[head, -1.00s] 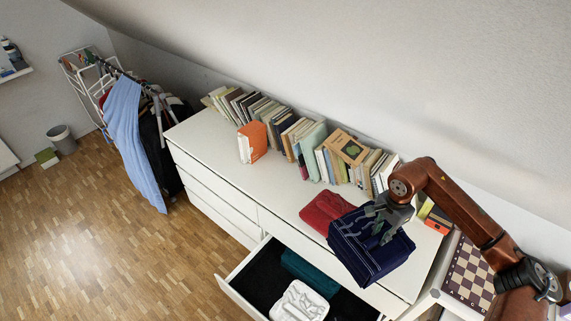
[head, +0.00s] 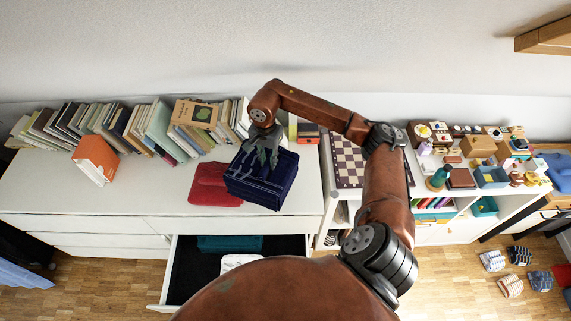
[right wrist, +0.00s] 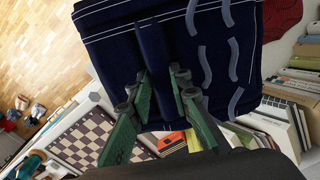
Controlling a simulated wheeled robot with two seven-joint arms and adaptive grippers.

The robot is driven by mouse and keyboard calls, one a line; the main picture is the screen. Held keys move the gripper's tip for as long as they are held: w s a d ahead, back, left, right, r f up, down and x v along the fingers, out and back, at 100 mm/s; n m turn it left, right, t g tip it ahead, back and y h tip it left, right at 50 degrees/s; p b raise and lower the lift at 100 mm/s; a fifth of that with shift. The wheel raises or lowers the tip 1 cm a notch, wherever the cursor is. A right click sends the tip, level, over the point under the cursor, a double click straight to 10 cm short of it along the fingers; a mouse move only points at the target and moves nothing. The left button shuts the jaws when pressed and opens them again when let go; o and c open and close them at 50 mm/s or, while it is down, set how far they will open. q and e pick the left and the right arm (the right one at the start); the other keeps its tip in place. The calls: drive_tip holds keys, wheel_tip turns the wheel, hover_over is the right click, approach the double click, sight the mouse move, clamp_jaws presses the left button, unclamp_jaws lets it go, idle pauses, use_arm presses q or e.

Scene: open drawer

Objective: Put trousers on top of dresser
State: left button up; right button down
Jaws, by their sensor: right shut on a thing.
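The folded navy trousers (head: 268,186) with pale wavy lines are at the right part of the white dresser's top (head: 120,195). My right gripper (head: 262,155) is shut on their upper side. In the right wrist view, the green fingers of my right gripper (right wrist: 160,95) pinch a fold of the trousers (right wrist: 115,45). I cannot tell whether the trousers touch the dresser top or hang just above it. A folded red garment (head: 212,186) lies just left of them. My left gripper is out of view.
The drawer (head: 165,287) below stands open, with a teal garment (head: 230,243) and a white one (head: 238,262) inside. A row of books (head: 155,125) lines the dresser's back. An orange book (head: 95,158) stands at left. A chessboard (head: 348,160) lies to the right.

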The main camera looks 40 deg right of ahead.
sight(285, 156)
drive_tip(key=d, duration=0.2)
drive_tip(key=d+f, duration=0.1)
drive_tip(key=shift+s+d+f+p, duration=0.15)
drive_tip(key=shift+d+p, duration=0.2)
drive_tip(key=d+f, duration=0.2)
drive_tip(key=d+f+p, duration=0.1)
drive_tip(key=d+f, duration=0.1)
drive_tip(key=shift+s+f, duration=0.1)
drive_tip(key=shift+f, duration=0.2)
drive_tip(key=shift+d+f, duration=0.25)
drive_tip(key=shift+f, duration=0.15)
drive_tip(key=shift+d+f, duration=0.25)
drive_tip(key=shift+f, duration=0.05)
wheel_tip(285, 156, down, 3)
drive_tip(key=shift+d+r+p, duration=0.15)
drive_tip(key=shift+r+p, duration=0.05)
drive_tip(key=shift+p, duration=0.4)
drive_tip(key=shift+f, duration=0.25)
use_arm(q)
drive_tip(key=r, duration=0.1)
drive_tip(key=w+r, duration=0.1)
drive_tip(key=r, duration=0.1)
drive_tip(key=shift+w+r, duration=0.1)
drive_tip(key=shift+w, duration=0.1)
use_arm(e)
drive_tip(key=shift+f, duration=0.1)
drive_tip(key=c, duration=1.8)
unclamp_jaws()
drive_tip(key=shift+f, duration=0.1)
